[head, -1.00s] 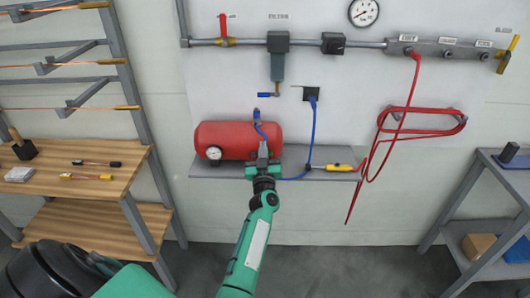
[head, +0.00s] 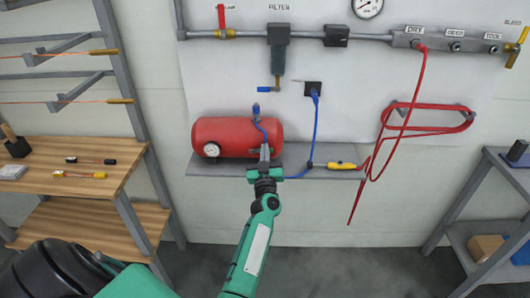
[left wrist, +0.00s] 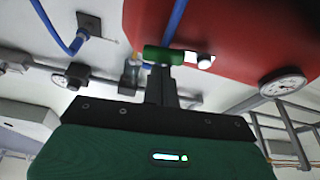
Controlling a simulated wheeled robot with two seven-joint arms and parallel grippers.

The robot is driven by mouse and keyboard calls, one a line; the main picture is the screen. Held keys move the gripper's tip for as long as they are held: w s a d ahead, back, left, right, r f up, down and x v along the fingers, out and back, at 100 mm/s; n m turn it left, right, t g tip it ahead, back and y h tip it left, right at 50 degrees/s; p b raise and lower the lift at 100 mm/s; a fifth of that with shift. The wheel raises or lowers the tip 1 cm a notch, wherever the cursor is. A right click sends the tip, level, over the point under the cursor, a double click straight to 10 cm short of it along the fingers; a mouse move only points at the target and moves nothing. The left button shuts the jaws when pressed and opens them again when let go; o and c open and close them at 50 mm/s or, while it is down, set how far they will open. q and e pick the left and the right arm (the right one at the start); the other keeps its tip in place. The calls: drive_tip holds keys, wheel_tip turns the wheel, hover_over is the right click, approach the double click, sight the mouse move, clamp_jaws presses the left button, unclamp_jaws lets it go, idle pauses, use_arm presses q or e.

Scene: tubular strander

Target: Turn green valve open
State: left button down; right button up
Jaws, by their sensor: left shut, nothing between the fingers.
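The green valve (left wrist: 165,55) shows in the left wrist view as a short green bar in front of the red tank, with a small white and black part at its right end. In the head view I cannot make it out apart from my gripper. My left gripper (head: 265,149) is at the front right of the red tank (head: 222,133). In the left wrist view its fingers (left wrist: 162,72) are shut and empty, with tips close to the middle of the green bar. I cannot tell whether they touch it. My right gripper is not in view.
The tank, with a round gauge (head: 211,149), rests on a grey wall shelf (head: 320,172). A blue hose (head: 314,130) hangs beside it, and a yellow tool (head: 343,166) lies at right. A red hose (head: 430,130) hangs farther right. A wooden bench (head: 60,145) stands left.

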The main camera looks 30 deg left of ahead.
use_arm(q)
drive_tip(key=f+m, duration=0.1)
drive_tip(key=m+h+p, duration=0.1)
drive_tip(key=shift+d+f+m+t, duration=0.15)
drive_tip(key=shift+f+m+t, duration=0.15)
drive_tip(key=shift+f+m, duration=0.1)
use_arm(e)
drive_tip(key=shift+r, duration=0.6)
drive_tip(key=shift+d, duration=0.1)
